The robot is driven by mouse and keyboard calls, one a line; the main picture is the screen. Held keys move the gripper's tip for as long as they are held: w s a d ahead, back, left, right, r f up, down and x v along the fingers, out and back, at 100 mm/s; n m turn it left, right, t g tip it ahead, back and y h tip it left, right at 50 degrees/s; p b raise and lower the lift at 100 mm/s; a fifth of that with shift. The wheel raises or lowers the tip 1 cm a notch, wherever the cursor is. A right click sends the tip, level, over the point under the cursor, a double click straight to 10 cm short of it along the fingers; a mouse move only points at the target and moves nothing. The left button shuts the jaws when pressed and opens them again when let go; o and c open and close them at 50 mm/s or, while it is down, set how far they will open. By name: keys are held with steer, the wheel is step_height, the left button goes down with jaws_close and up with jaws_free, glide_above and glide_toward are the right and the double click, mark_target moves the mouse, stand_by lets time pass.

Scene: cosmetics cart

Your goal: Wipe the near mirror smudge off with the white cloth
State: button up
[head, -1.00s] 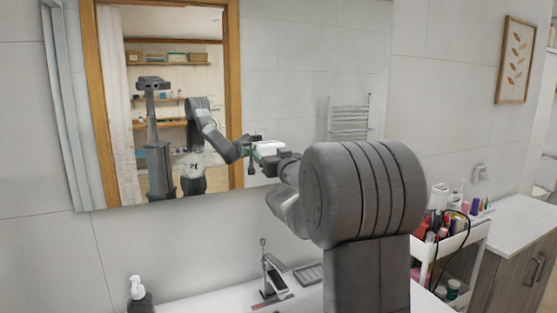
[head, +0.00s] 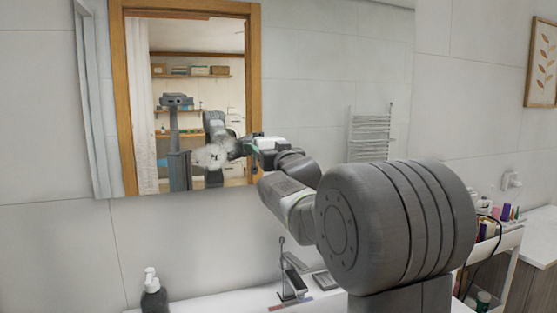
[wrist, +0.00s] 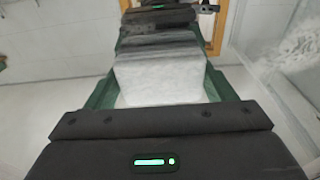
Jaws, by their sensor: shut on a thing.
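The white cloth (wrist: 160,78) is a folded pad between the green-sided fingers of my gripper (wrist: 160,55) in the wrist view. My gripper (head: 256,146) is shut on it; in the head view only a little white shows at the gripper, close to the mirror (head: 310,70). A whitish, cloudy smudge (head: 213,155) lies on the lower part of the mirror, just left of my gripper. A pale smeared patch (wrist: 298,48) also shows at the right of the wrist view. Whether the cloth touches the glass cannot be told.
A faucet (head: 290,275) and a dark soap bottle (head: 153,292) stand at the sink below the mirror. A cart with cosmetics (head: 495,235) is at the right. The wall under the mirror is bare.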

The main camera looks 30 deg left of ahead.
steer(key=shift+s+a, duration=0.4)
steer(key=shift+s, duration=0.05)
steer(key=shift+f, duration=0.1)
steer(key=shift+s, duration=0.1)
steer(key=shift+r+b+v, duration=0.15)
steer(key=shift+b+v, duration=0.15)
steer(key=shift+v, duration=1.15)
steer(key=shift+r+b+v, duration=0.2)
steer(key=shift+b+v, duration=0.1)
steer(key=shift+v, duration=1.15)
steer(key=shift+d, duration=0.2)
steer(key=v, duration=0.2)
steer(key=shift+s+d+r, duration=0.15)
steer(key=shift+s+d, duration=0.05)
steer(key=shift+d, duration=0.1)
